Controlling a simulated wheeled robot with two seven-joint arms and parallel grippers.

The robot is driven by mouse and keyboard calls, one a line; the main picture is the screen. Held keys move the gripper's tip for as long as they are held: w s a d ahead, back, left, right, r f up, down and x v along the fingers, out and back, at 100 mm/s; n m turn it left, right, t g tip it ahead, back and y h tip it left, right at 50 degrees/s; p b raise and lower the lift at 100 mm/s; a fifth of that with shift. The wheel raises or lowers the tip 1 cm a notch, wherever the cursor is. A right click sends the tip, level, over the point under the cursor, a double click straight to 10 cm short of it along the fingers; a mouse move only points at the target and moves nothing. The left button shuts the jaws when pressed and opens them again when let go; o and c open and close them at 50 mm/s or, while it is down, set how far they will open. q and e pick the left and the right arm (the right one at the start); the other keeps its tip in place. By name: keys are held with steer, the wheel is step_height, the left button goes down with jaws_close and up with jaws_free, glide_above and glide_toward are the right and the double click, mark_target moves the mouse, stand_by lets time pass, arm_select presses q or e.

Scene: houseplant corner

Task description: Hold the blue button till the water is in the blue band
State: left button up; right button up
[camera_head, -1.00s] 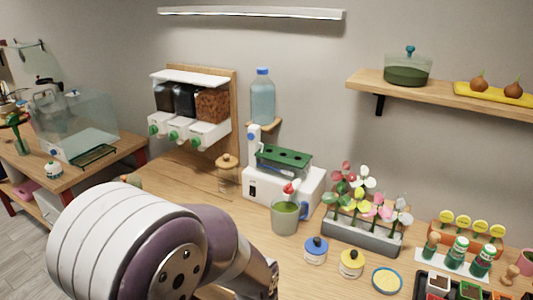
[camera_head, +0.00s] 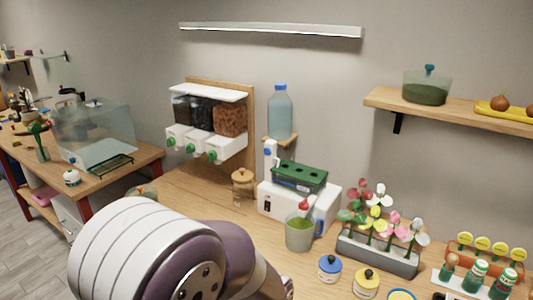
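A water bottle (camera_head: 281,113) with a blue cap stands on a small wall bracket above a white unit (camera_head: 325,207) with a green slotted top (camera_head: 300,176). A white upright part (camera_head: 270,157) stands below the bottle. A clear cup (camera_head: 299,232) of green liquid stands in front of the unit, with a red-and-white thing above it and a blue part beside it. I cannot pick out a blue button or a blue band for certain. One of my arms fills the lower left foreground; neither gripper shows.
A jar with a blue lid (camera_head: 329,268) and a jar with a yellow lid (camera_head: 366,282) stand at the front. A planter (camera_head: 378,252) of flowers is to the right. A wall dispenser (camera_head: 208,121) hangs at the left, above a lidded glass jar (camera_head: 242,186).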

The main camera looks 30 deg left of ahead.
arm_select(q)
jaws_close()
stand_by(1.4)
